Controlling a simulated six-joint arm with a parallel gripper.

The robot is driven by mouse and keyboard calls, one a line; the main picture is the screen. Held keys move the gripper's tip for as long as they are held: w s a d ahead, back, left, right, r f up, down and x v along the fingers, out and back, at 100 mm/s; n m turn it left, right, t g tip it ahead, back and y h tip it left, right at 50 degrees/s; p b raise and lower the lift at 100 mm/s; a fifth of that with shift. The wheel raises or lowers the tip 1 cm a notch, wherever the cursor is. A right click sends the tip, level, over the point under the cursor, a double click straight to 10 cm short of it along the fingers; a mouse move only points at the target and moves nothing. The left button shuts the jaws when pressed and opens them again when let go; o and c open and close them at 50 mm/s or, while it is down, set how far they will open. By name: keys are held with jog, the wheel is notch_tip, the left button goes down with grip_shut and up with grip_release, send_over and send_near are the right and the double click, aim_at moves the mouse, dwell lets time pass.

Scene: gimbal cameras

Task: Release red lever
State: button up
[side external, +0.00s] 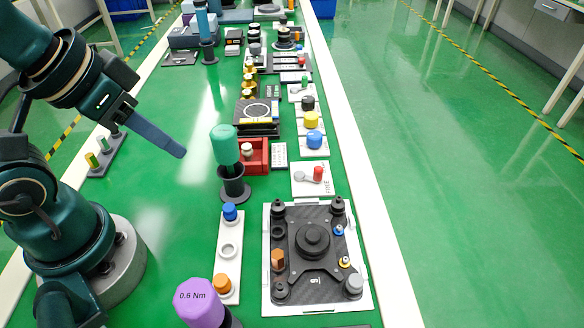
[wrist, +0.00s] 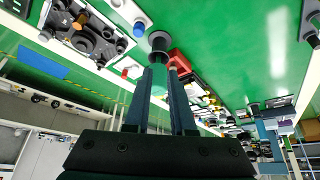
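The red lever (side external: 317,173) has a red knob beside a light grey round part on a small white plate, right of the black cup under the teal driver. In the wrist view, a small red spot (wrist: 125,73) on a white plate left of the fingers appears to be this lever. My gripper (side external: 180,152) hangs above the green bench, left of the teal-handled driver and well away from the lever. In the wrist view my two fingers (wrist: 164,70) stand apart with a gap, and the teal handle shows beyond it. I see nothing held.
The teal driver (side external: 222,140) stands upright in a black cup (side external: 234,186), close to my fingertips. A red box (side external: 264,150) is behind it. A black gimbal plate (side external: 295,215) and a purple 0.6 Nm driver (side external: 196,298) are in front.

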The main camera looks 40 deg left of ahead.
jog(key=w+r, duration=0.6)
jog(key=r, duration=0.1)
jog(key=m+g, duration=0.2)
jog(key=g, duration=0.4)
send_over(318, 168)
notch_tip(318, 168, down, 16)
jog(key=shift+r, duration=0.2)
jog(key=shift+f, duration=2.55)
